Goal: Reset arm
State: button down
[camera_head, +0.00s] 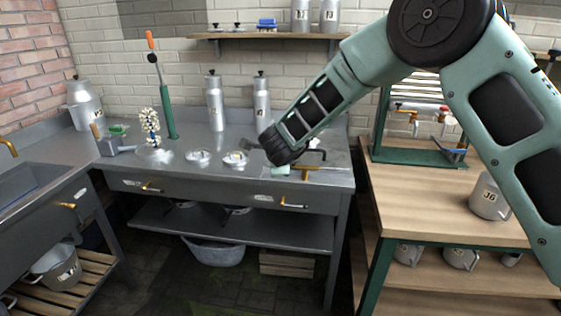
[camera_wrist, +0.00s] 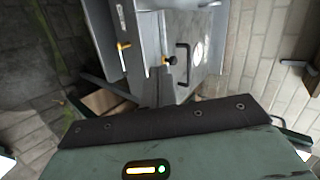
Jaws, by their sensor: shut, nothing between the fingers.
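My arm reaches in from the right in the head view and bends down over the right part of the steel counter (camera_head: 185,144). My gripper (camera_head: 252,144) shows only as a small dark part past the black wrist, close above the counter near the metal lids. It is shut and holds nothing that I can see. The wrist view shows a green housing with a lit strip and a black bolted edge across the bottom; no fingertips are clear there.
Two tall canisters (camera_head: 215,103) stand behind my wrist. A wooden table (camera_head: 405,205) with a steel pot marked 36 (camera_head: 488,197) is at right. A shelf (camera_head: 270,36) hangs above.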

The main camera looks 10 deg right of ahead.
jog(key=s+a+r+n+g+y, duration=0.2)
jog(key=s+a+n, duration=0.25)
jog(key=s, duration=0.25)
jog(key=s+a+r+n+g+y, duration=0.1)
jog(key=s+a+r+n+y, duration=0.15)
jog(key=s+n, duration=0.4)
jog(key=s+a+r+n+g+y, duration=0.2)
jog(key=s+a+n, duration=0.2)
jog(key=s, duration=0.4)
jog(key=s+d+n+g+h, duration=0.1)
jog(key=s+d+n, duration=0.3)
jog(key=s, duration=0.4)
jog(key=s+d+f+n+g+h, duration=0.1)
jog(key=s+d+n, duration=0.3)
jog(key=s, duration=0.5)
jog(key=s+d+f+n+g+h, duration=0.1)
jog(key=s+d+n+g+h, duration=0.1)
jog(key=s+d, duration=0.4)
jog(key=s+n+g, duration=0.1)
jog(key=s+n, duration=0.1)
jog(key=shift+s+d+f+g+h, duration=0.15)
jog(key=shift+s+d+g+h, duration=0.15)
jog(key=shift+s+h, duration=0.1)
jog(key=shift+a, duration=0.1)
